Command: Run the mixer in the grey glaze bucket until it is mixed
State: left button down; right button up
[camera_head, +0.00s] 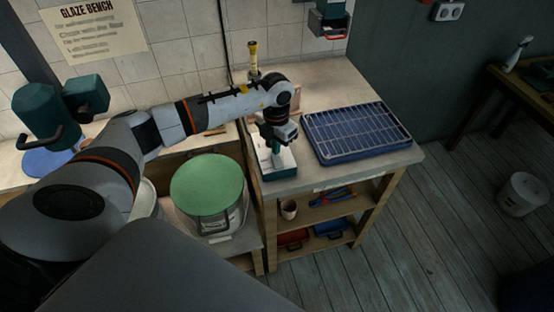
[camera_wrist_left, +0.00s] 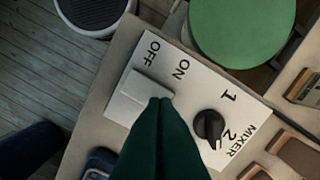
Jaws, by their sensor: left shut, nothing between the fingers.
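My left gripper (camera_head: 277,146) is shut and empty, above a white mixer control panel (camera_head: 284,160) on the bench's front left corner. In the left wrist view its green fingertips (camera_wrist_left: 160,102) lie over the lower edge of a pale rocker switch (camera_wrist_left: 147,90); I cannot tell if they touch it. The panel (camera_wrist_left: 220,88) is lettered OFF, ON, 1, 2 and MIXER, with a black knob (camera_wrist_left: 208,125). A bucket with a flat green top (camera_head: 207,185) stands left of the panel. A white-rimmed round container (camera_wrist_left: 90,10) with a dark mesh-like inside is partly cut off. No grey glaze is clearly visible.
A blue tray with a metal rack (camera_head: 357,132) lies right of the panel. A teal machine (camera_head: 47,112) stands at the back left. Shelves (camera_head: 318,212) below hold a cup and tools. A white bucket (camera_head: 522,193) stands on the open floor at right.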

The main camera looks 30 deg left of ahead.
aim_at(277, 156)
pick_arm(q)
jog(key=shift+f+b, duration=0.75)
jog(key=shift+f, duration=0.2)
dwell(0.3)
jog(key=shift+r, duration=0.1)
jog(key=shift+r+p, duration=2.25)
jog(key=shift+r, duration=1.25)
